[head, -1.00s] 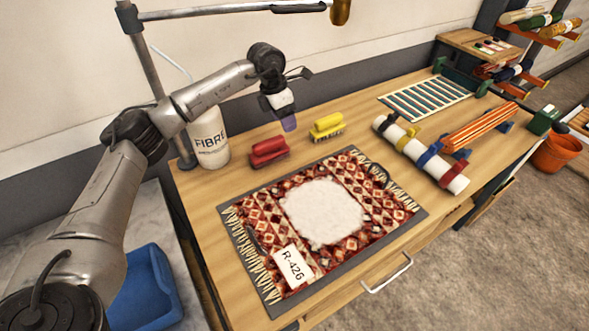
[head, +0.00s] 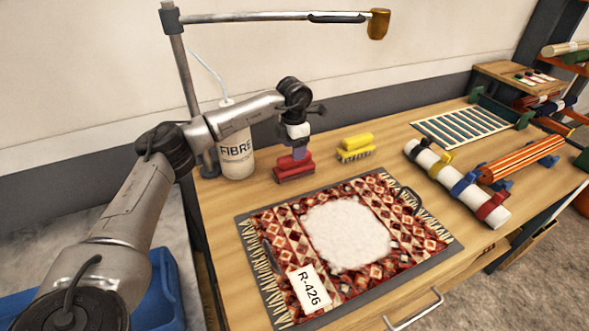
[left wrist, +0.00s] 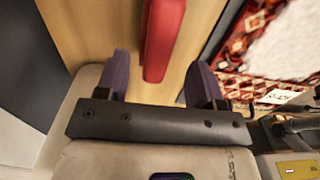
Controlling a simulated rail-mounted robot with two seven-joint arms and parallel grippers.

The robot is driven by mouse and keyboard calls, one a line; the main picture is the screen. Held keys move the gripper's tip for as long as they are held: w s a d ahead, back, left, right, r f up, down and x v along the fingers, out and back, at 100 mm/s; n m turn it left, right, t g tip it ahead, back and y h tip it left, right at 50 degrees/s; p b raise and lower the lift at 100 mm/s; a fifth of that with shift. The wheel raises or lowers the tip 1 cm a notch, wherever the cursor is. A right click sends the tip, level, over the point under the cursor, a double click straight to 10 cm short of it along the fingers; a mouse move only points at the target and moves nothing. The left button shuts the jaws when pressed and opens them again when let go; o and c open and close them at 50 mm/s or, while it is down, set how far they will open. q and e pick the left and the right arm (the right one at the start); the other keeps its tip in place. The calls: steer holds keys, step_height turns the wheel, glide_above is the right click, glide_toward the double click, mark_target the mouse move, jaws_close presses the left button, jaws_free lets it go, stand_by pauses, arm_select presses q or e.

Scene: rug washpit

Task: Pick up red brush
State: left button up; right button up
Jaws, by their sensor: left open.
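The red brush (head: 293,168) stands on the wooden table behind the rug, left of the yellow brush. My left gripper (head: 299,153) is right above it in the head view, pointing down. In the left wrist view the red brush (left wrist: 160,38) lies ahead of and between the two purple fingertips of my open left gripper (left wrist: 160,78). Its near end reaches close to the fingertips, and I cannot tell whether they touch it. The gripper partly hides the top of the brush in the head view. My right gripper is not in view.
A yellow brush (head: 355,147) stands just to the right. A white FIBRE bottle (head: 237,150) stands to the left, near a lamp post. The patterned rug (head: 290,235) with a white foam patch lies in front. A white roll (head: 455,183) lies further right.

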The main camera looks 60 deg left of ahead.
arm_select(q)
steer(key=shift+f+b, duration=1.3)
steer(key=shift+f, duration=1.35)
steer(key=c, duration=1.1)
steer(key=shift+r, duration=0.1)
step_height(320, 180, up, 5)
steer(key=p, duration=0.2)
steer(key=shift+w+p, duration=0.1)
steer(key=shift+p, duration=0.2)
steer(key=w+d+r+p, duration=0.1)
steer(key=d+r, duration=0.1)
steer(key=d, duration=0.1)
steer(key=w+d+r+p, duration=0.1)
steer(key=d+r, duration=0.1)
steer(key=d, duration=0.2)
steer(key=w+d+r+p, duration=0.1)
steer(key=d+r, duration=0.1)
steer(key=d, duration=0.2)
steer(key=shift+w, duration=0.25)
